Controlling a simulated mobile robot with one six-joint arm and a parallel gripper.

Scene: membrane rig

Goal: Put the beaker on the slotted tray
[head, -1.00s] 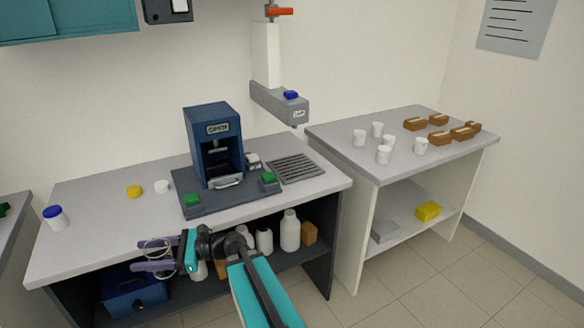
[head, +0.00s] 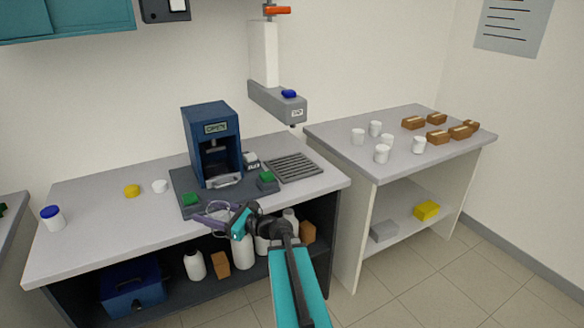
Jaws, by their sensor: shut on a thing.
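My gripper (head: 212,216), with purple fingers, is in front of the left bench's front edge, below the dark base of the blue machine. It is shut on the beaker (head: 208,214), a clear, see-through vessel that shows only as thin pale outlines between the fingers. Its tilt and contents are too small to tell. The slotted tray (head: 293,167) is a grey grille on the bench top, right of the blue machine. It is bare, and lies up and to the right of my gripper in the picture.
The blue machine (head: 212,145) stands on a dark base with green buttons. A grey wall arm (head: 278,102) overhangs the bench near the slotted tray. White cups (head: 382,154) and brown blocks (head: 437,137) are on the right table. Bottles (head: 195,265) stand on the shelf below.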

